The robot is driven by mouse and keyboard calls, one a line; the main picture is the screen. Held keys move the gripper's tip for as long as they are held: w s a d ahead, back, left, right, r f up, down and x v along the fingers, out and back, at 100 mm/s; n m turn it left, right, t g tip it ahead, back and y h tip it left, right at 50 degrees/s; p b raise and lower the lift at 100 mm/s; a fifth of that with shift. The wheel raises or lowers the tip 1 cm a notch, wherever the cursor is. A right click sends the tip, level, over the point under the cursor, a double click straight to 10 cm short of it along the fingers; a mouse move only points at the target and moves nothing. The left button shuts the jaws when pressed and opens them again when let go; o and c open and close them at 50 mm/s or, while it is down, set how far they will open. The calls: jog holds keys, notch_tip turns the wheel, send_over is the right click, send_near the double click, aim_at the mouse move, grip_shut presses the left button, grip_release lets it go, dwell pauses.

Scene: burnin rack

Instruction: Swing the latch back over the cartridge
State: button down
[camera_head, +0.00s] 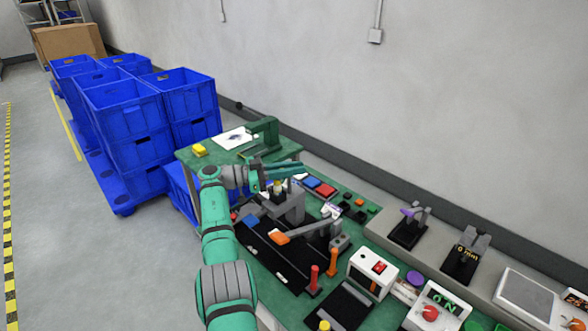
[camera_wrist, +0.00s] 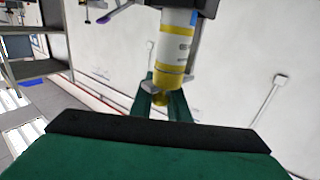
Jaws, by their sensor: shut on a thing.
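The cartridge (camera_wrist: 176,48) is a white cylinder with yellow bands. In the wrist view one end meets a dark grey holder (camera_wrist: 205,8) and the other lies between my green fingertips. My gripper (camera_head: 287,171) is shut on the cartridge, which shows in the head view as a small yellow piece (camera_head: 278,187) just below the fingers, at the grey fixture (camera_head: 292,208). A grey lever with an orange handle (camera_head: 280,238), which looks like the latch, lies in front of the fixture, apart from my gripper. The exact finger contact is partly hidden.
Red (camera_head: 314,270) and orange (camera_head: 333,262) upright handles stand near the lever. A green press-like frame (camera_head: 264,135) stands behind my gripper. A white box with a red switch (camera_head: 374,272) is to the right. Blue crates (camera_head: 130,110) are stacked at the left.

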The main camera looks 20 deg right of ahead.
jog(key=shift+f, duration=0.15)
jog(key=c, duration=1.7)
grip_release()
